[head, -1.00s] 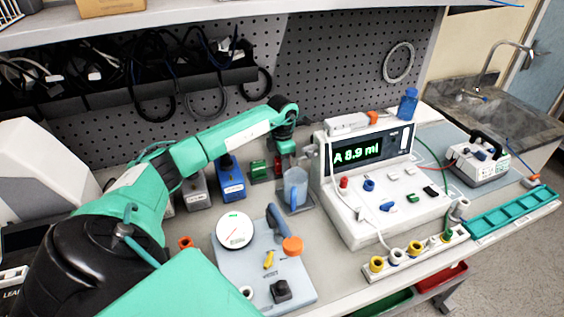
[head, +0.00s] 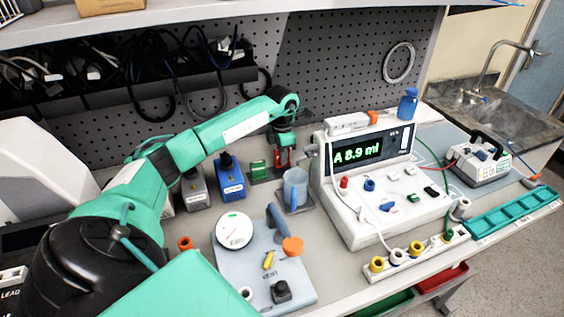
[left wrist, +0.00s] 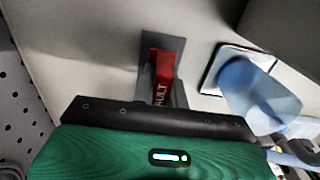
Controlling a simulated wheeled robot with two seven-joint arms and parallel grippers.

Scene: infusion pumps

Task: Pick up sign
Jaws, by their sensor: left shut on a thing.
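The red sign (left wrist: 164,72) with white lettering ending in "ULT" shows in the left wrist view, between the grey fingers of my left gripper (left wrist: 160,82). In the head view, the red sign (head: 283,159) shows small under my left gripper (head: 284,150), at the back of the bench, left of the big pump. The left gripper is shut on the sign. The fingers partly hide it, and I cannot tell how far it is above the bench. My right gripper is not in view.
A green sign (head: 258,170) stands just left of the gripper, and a blue translucent cup (head: 295,187) just right and nearer. The white pump (head: 385,205) is further right. Blue (head: 231,181) and grey (head: 195,190) boxes stand to the left. The pegboard (head: 340,55) is behind.

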